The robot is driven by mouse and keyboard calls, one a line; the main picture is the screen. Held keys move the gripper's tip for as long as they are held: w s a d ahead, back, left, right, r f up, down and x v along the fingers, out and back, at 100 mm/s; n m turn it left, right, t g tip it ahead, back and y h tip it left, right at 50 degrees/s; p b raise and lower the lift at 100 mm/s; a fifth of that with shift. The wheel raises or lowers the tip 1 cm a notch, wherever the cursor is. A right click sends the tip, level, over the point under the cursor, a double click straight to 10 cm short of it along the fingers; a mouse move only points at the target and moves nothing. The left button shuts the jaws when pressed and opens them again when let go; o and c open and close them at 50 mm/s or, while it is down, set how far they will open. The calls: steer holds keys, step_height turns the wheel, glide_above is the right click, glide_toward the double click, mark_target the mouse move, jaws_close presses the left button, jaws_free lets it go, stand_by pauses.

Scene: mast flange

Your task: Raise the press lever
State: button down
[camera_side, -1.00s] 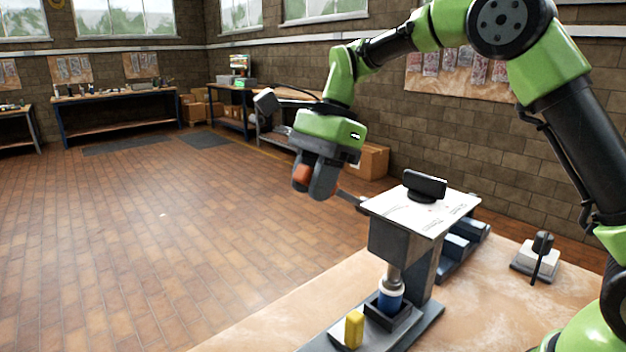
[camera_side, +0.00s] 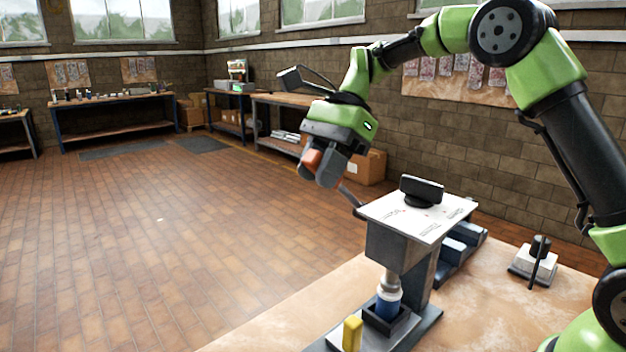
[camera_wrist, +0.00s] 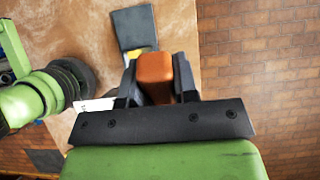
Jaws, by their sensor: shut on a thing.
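The press (camera_side: 395,243) stands on the table with a light top plate and a dark knob-like block on it. Its lever (camera_side: 349,196) is a thin dark bar sticking out from the top toward the upper left. The lever ends in an orange-brown handle (camera_side: 311,160), which also shows in the wrist view (camera_wrist: 155,78). My gripper (camera_side: 326,166) is shut on this handle, with a finger on either side of it in the wrist view (camera_wrist: 157,85). A blue-and-white cylinder (camera_side: 388,298) sits in a dark holder under the press ram; the ram's end looks close to or touching its top.
A yellow block (camera_side: 352,332) stands at the front of the press base. Blue blocks (camera_side: 462,240) lie behind the press. A small white box with a black knob (camera_side: 534,258) stands to the right. The space left of the press is open floor.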

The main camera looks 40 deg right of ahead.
steer(key=d+r+y, duration=0.4)
steer(key=d+y, duration=0.5)
steer(key=d, duration=0.2)
steer(key=shift+r, duration=0.15)
stand_by(0.4)
steer(key=c, duration=0.9)
jaws_free()
steer(key=shift+a, duration=0.1)
